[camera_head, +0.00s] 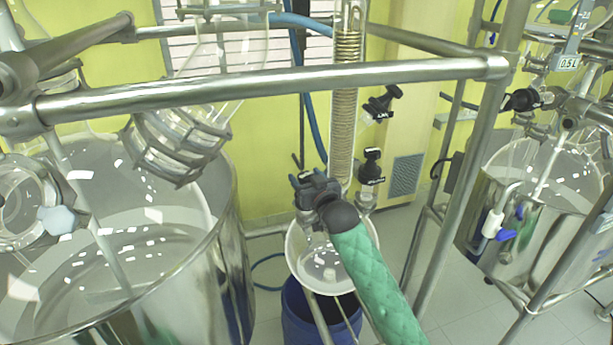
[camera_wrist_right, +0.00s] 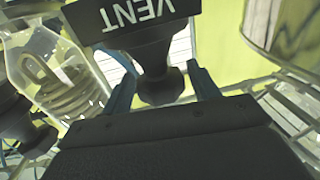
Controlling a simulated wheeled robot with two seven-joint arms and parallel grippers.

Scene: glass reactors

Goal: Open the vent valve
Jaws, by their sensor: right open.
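The vent valve (camera_wrist_right: 148,50) is black with a white "VENT" label on its wide part. It fills the top middle of the right wrist view and narrows to a rounded black end. The fingers of my right gripper (camera_wrist_right: 163,88) stand on both sides of that narrow end, open, with gaps visible beside it. In the head view my right gripper (camera_head: 315,188) is at the centre, in front of the coil column, at the end of my green-padded arm. I cannot make out the vent label there; my gripper may hide the valve. My left gripper is not in view.
Two black valves, an upper one (camera_head: 383,103) and a lower one (camera_head: 371,166), sit right of the coil column (camera_head: 344,110). A steel rail (camera_head: 260,82) crosses in front. A large reactor (camera_head: 130,270) stands left, another (camera_head: 545,200) right. A blue drum (camera_head: 340,318) is below.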

